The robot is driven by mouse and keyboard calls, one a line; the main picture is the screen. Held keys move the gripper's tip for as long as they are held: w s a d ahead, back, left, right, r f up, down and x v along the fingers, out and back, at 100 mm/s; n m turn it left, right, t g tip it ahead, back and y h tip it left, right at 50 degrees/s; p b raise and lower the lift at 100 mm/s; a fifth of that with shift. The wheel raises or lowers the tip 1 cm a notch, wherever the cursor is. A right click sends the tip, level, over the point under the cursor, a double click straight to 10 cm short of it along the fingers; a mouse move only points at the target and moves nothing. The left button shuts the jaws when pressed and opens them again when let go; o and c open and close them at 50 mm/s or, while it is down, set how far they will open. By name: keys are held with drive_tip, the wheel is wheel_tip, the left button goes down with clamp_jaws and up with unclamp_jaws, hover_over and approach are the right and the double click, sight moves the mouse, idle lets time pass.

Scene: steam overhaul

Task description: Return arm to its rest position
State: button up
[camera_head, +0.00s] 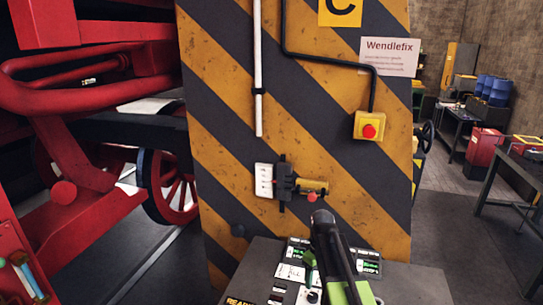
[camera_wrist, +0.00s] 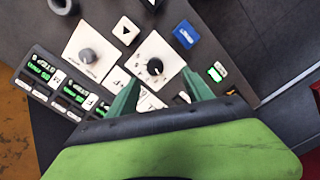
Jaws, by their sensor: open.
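My gripper (camera_wrist: 158,92) shows at close range in the wrist view, with two green fingers spread apart and nothing between them. It is above a dark control panel (camera_wrist: 228,50). A black rotary knob (camera_wrist: 154,67) on a white plate lies just beyond the gap between the fingers; I cannot tell whether they touch it. A grey knob (camera_wrist: 87,56) on another white plate is to its left. In the head view my black and green arm (camera_head: 335,258) reaches over the panel, and the fingertips are small and partly hidden there.
A yellow and black striped pillar (camera_head: 330,150) stands behind the panel, with a red button on a yellow box (camera_head: 369,126) and a lever device (camera_head: 300,188). Red locomotive parts (camera_head: 85,130) fill the left. A dark workbench (camera_head: 513,172) is at right, with open floor before it.

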drive_tip(key=s+f+m+b, duration=0.1)
drive_tip(key=s+f+b, duration=0.1)
drive_tip(key=s+f, duration=0.2)
drive_tip(key=s+f+m+b, duration=0.1)
drive_tip(key=s+f+b, duration=0.2)
drive_tip(key=s+f, duration=0.1)
drive_tip(key=shift+s+a+f, duration=0.1)
drive_tip(key=shift+a, duration=0.05)
drive_tip(key=s+m, duration=0.3)
drive_tip(key=s, duration=0.1)
drive_tip(key=shift+s+m, duration=0.3)
drive_tip(key=shift+m, duration=0.7)
drive_tip(key=shift+w+m, duration=0.1)
drive_tip(key=shift+m, duration=0.3)
